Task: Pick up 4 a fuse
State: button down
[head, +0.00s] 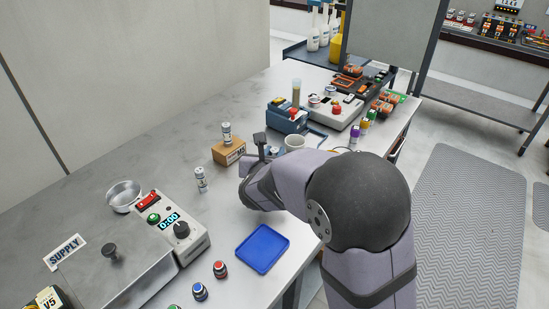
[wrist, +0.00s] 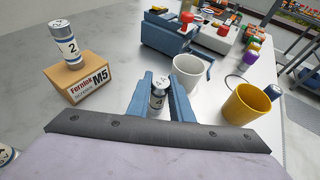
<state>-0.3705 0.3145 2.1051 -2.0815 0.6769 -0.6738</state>
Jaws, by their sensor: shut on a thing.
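My gripper (wrist: 157,85) is shut on a small silver-and-white fuse (wrist: 158,98), which stands upright between its two blue fingers. A mark like a 4 shows on this fuse. In the head view my gripper (head: 262,148) is beside the cardboard box, and my arm hides most of what it holds. A fuse marked 2 (wrist: 68,46) stands on the cardboard box marked M5 (wrist: 80,80); it also shows in the head view (head: 226,132). Another fuse (head: 200,179) stands on the table, left of my gripper.
A white mug (wrist: 192,75) stands just beyond my gripper, and a yellow mug (wrist: 246,104) to its right. A blue tray (head: 262,249) lies near the front edge. A timer device (head: 175,230) and a metal bowl (head: 124,195) are at left. Devices crowd the far end.

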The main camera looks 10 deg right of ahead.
aim_at(274, 150)
notch_tip(274, 150, up, 10)
jog(key=shift+r+p, duration=0.1)
jog(key=shift+p, duration=1.1)
jog(key=shift+a, duration=0.1)
